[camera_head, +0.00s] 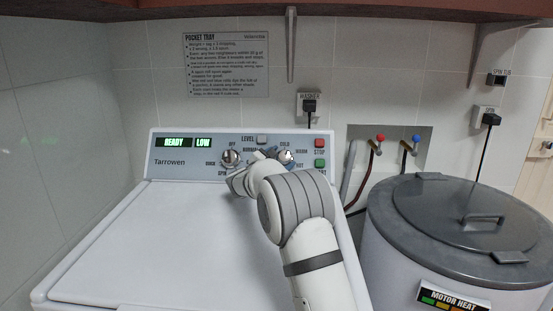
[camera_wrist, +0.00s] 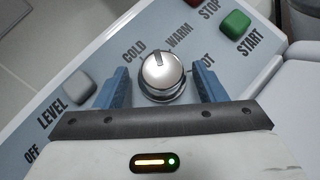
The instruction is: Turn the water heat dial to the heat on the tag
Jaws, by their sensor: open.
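The water heat dial (camera_wrist: 163,76) is a round silver knob on the washer's panel, marked COLD, WARM and a partly hidden HOT. Its dark pointer line aims between COLD and WARM. My gripper (camera_wrist: 160,84) is open, with one blue finger on each side of the dial. I cannot tell whether the fingers touch it. In the head view the dial (camera_head: 287,157) shows beside my gripper (camera_head: 268,155), which partly covers the panel. I cannot make out a heat tag in either view.
The white washer (camera_head: 130,240) has a second dial (camera_head: 231,157) to the left, a grey LEVEL button (camera_wrist: 81,86), a red STOP button (camera_head: 320,143) and a green START button (camera_wrist: 235,24). A POCKET TRAY sign (camera_head: 226,65) hangs above. A lidded spin tub (camera_head: 455,220) stands at right.

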